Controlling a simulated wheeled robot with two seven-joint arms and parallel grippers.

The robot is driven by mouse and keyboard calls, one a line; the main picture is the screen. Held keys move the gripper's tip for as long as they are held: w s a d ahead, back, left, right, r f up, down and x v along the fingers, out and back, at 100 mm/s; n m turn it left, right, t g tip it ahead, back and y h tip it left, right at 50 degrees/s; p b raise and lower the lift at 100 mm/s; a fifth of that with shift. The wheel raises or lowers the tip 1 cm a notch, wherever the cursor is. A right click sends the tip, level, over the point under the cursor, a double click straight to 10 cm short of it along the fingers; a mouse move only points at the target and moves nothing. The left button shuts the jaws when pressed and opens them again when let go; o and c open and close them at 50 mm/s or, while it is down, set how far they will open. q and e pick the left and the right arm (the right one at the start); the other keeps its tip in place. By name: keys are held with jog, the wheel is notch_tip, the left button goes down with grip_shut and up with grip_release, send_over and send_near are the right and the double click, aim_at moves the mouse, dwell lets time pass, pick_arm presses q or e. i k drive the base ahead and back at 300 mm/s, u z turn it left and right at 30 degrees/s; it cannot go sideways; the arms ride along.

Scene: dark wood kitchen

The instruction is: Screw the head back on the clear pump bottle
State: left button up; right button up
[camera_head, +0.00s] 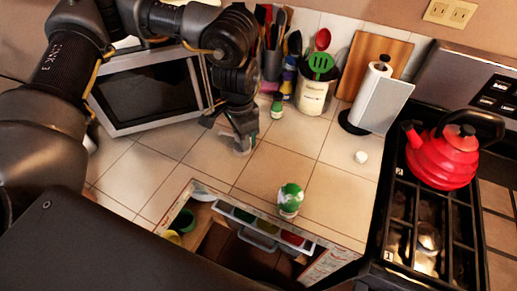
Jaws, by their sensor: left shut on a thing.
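My left gripper (240,138) points down at the counter, left of the middle, and is shut on a small greyish, partly see-through thing (243,150). The fingers hide most of it, so I cannot tell for sure whether it is the clear pump bottle or its head. A small white round piece (361,157) lies alone on the tiles to the right, well apart from the gripper. I cannot make out whether it is the pump head. My right gripper is not in view.
A green-and-white container (290,200) stands near the counter's front edge, above an open drawer (265,240). A microwave (150,90), utensil crock (312,96), small green-topped bottle (277,106) and paper towel holder (378,98) stand behind. A red kettle (444,158) sits on the stove. The middle tiles are clear.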

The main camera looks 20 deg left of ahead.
aim_at(291, 195)
jog(key=z, duration=0.55)
jog(key=k, duration=1.1)
jog(key=u, duration=0.45)
jog(key=i, duration=0.45)
